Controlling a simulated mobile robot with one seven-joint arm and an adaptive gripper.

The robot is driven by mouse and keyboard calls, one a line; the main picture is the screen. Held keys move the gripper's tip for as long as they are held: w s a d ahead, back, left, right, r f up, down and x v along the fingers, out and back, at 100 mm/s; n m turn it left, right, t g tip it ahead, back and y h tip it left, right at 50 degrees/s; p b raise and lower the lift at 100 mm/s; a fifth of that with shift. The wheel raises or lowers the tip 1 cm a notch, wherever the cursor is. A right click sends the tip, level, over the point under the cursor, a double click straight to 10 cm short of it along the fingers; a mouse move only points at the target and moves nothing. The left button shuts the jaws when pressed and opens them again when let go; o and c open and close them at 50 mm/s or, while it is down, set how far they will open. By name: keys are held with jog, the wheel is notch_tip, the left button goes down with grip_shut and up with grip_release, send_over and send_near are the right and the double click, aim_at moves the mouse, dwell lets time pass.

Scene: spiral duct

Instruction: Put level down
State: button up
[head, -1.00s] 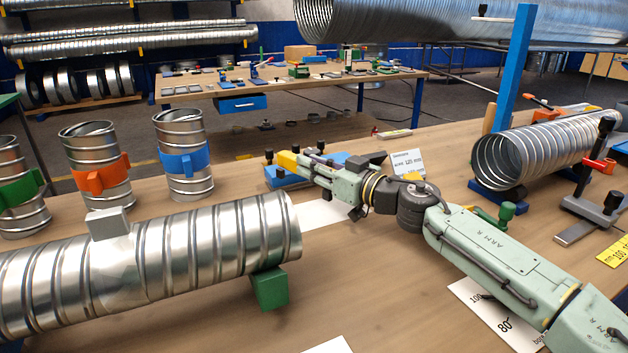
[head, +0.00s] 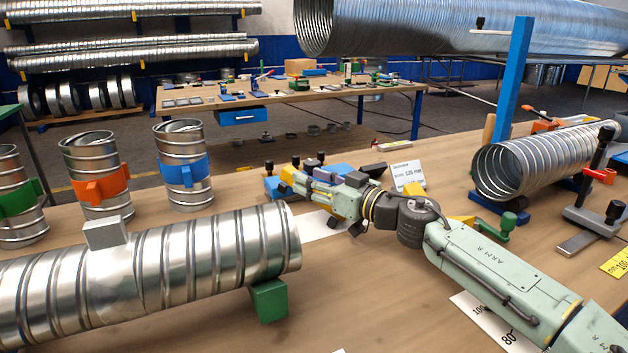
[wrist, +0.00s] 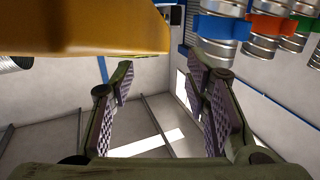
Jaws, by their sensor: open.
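A yellow piece (head: 287,177), which may be the level, shows at the tip of my gripper (head: 303,185) in the head view. In the wrist view a large yellow body (wrist: 85,28) fills the upper left, close to the camera. My gripper (wrist: 160,80) has its two fingers spread with nothing between them. I cannot tell whether a finger touches the yellow body. The fingers are low over the bench, in front of a blue block with black knobs (head: 337,163). What the yellow piece rests on is hidden.
A large spiral duct (head: 190,250) with a grey block (head: 105,232) on top lies at the left on a green support (head: 268,299). Upright ducts with orange (head: 102,187) and blue (head: 183,170) bands stand behind. Another duct (head: 530,160) lies at the right.

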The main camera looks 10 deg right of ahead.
jog(key=p+v, duration=0.3)
jog(key=v, duration=0.9)
jog(key=shift+r, duration=0.15)
